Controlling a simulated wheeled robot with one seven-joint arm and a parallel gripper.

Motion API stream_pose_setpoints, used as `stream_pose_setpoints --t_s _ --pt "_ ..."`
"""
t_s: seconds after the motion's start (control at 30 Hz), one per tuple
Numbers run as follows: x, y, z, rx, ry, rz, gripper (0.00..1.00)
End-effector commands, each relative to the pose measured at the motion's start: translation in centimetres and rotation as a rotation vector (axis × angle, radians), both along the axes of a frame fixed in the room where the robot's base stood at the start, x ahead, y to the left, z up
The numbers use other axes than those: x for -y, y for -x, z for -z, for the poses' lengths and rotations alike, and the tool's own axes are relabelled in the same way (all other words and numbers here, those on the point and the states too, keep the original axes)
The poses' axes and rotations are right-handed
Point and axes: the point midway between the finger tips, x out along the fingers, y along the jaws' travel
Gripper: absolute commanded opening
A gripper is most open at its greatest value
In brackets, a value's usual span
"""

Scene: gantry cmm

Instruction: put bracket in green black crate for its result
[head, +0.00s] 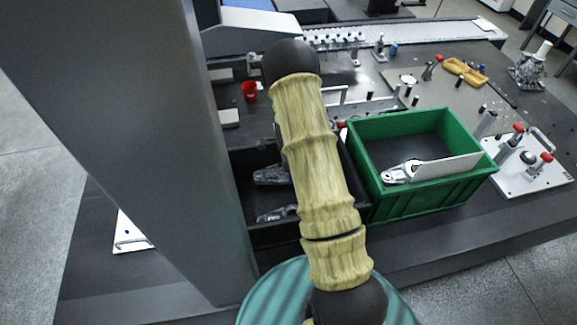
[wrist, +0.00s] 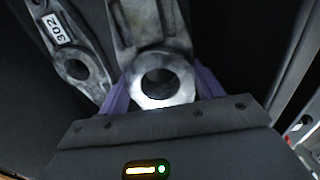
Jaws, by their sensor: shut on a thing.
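In the wrist view my gripper (wrist: 162,90) has its purple fingers shut on either side of the ring end of a grey metal bracket (wrist: 152,30). A second grey bracket (wrist: 72,62) with a label reading 302 lies left of it. In the head view my arm hides the gripper. A green crate with a black inside (head: 425,203) stands to the right of my arm. A dark crate (head: 250,235) on the left holds grey brackets (head: 271,175), partly behind my arm.
A red cup (head: 250,91) stands behind the dark crate. A white fixture plate with red knobs (head: 535,180) is right of the green crate. A yellow tray (head: 465,72) is farther back. A large grey column fills the left.

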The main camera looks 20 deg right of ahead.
Motion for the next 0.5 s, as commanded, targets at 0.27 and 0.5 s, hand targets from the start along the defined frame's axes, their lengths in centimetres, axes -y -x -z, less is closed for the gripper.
stream_pose_setpoints --t_s 0.27,0.5 --pt "0.0 0.0 3.4 0.000 0.000 0.000 0.26" --pt "0.0 0.0 5.1 0.001 0.000 0.000 0.26"
